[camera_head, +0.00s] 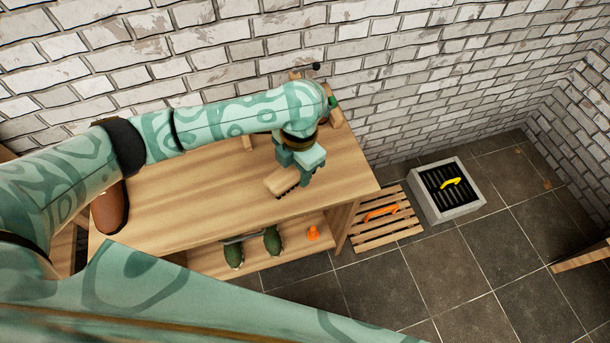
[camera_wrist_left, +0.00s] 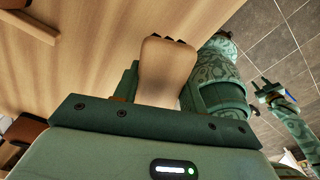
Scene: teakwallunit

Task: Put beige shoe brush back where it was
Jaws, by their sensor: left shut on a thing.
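The beige shoe brush (camera_head: 279,181) is over the right part of the wooden unit's top (camera_head: 190,205), near its front edge, with dark bristles facing down. My left gripper (camera_head: 296,177) is shut on it from above. I cannot tell whether the bristles touch the wood. In the left wrist view the brush (camera_wrist_left: 166,68) sticks out between the jaws (camera_wrist_left: 158,98), bare wood behind it. In that view a patterned arm of mine shows at the right, its end small; I cannot tell its jaw state.
Green shoes (camera_head: 272,241) and an orange object (camera_head: 313,233) lie on the lower shelf. A brown object (camera_head: 110,208) is at the top's left end. A slatted rack (camera_head: 372,238) and a grey grated box (camera_head: 474,204) stand right. Brick wall is behind.

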